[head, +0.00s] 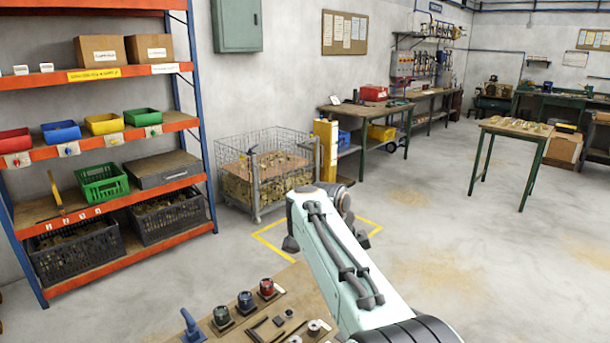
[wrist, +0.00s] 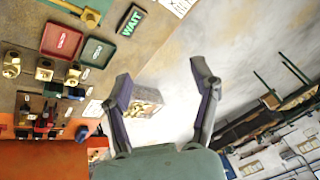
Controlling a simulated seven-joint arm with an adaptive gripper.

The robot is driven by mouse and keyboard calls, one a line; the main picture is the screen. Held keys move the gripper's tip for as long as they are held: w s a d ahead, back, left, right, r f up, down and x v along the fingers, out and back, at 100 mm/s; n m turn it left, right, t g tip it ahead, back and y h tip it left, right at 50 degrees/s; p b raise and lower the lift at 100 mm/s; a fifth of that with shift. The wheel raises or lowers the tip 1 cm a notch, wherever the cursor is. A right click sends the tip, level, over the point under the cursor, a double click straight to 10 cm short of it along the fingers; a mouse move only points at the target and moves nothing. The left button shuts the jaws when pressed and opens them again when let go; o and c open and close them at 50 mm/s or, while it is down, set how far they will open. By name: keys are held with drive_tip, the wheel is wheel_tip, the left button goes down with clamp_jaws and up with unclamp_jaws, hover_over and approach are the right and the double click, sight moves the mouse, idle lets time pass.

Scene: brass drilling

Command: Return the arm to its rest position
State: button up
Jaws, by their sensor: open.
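My gripper (wrist: 162,76) is open in the wrist view, its two dark fingers spread apart with nothing between them. Past the fingers are the pale floor and a bin of brass-coloured pieces. In the head view my pale green arm reaches up from the bottom right over the edge of a wooden bench (head: 290,275). The arm's far end is beside the yellow floor marking (head: 268,238), and my gripper is mostly hidden behind the arm there.
The wrist view shows a red tray (wrist: 62,41), a green tray (wrist: 97,52), a lit WAIT sign (wrist: 132,20) and brass fittings (wrist: 44,70). A wire cage (head: 268,175) and an orange-shelved rack (head: 110,137) stand left.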

drive_tip(key=s+d+r+n+y, duration=0.1)
drive_tip(key=s+d+r+n, duration=0.15)
drive_tip(key=s, duration=0.65)
drive_tip(key=s+d+r+n+y, duration=0.1)
drive_tip(key=s+d+r+n, duration=0.15)
drive_tip(key=s, duration=0.75)
drive_tip(key=s+a+f+n+g+y, duration=0.1)
drive_tip(key=s+a+f+n, duration=0.2)
drive_tip(key=s+f+n, duration=0.3)
drive_tip(key=s+a+f+n+g+y, duration=0.1)
drive_tip(key=s+a+f+n+g, duration=0.1)
drive_tip(key=s+f+n, duration=0.3)
drive_tip(key=s+n, duration=0.1)
drive_tip(key=s, duration=0.3)
drive_tip(key=shift+a+f+n, duration=0.3)
drive_tip(key=shift+a+f, duration=0.1)
